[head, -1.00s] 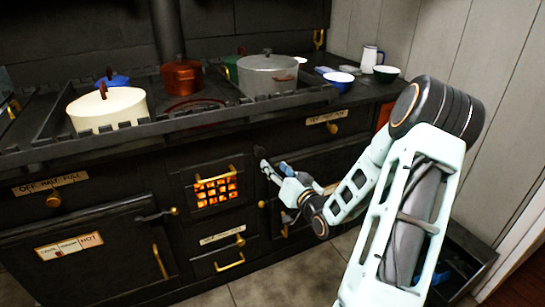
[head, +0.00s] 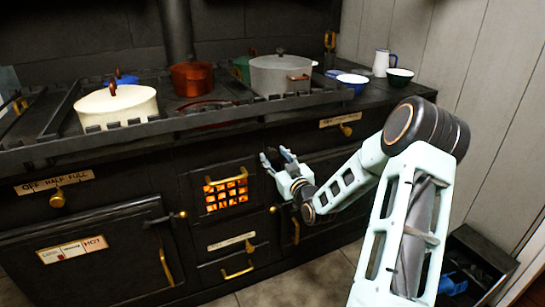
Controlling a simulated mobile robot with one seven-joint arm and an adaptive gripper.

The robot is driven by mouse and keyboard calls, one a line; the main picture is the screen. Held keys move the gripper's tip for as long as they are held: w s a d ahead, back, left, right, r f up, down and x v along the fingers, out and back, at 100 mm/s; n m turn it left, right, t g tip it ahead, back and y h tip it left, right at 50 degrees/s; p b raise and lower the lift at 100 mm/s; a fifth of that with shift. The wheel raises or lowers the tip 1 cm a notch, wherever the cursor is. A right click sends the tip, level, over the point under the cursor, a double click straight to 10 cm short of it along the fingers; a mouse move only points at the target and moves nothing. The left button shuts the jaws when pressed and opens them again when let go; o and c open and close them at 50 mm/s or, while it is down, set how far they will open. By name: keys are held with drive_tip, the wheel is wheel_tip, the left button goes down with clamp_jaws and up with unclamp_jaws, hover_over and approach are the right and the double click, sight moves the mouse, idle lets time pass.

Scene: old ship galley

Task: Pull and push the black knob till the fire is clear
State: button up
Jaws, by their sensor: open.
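The firebox grate (head: 226,194) is in the stove front, left of my gripper, with orange fire glowing behind its bars. My gripper (head: 277,157) is open in front of the dark stove panel, up and right of the grate. Its fingers are spread and point toward the stove. I cannot clearly make out the black knob against the black stove. Dark shapes lie around and between the fingertips, and I cannot tell whether they touch a knob.
A cream pot (head: 115,108), a red pot (head: 192,79) and a large grey pot (head: 283,75) stand on the stove top behind its rail. Brass handles project from the front. An open dark box (head: 470,262) sits on the floor at right.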

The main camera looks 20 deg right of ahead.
drive_tip(key=shift+w, duration=1.2)
clamp_jaws()
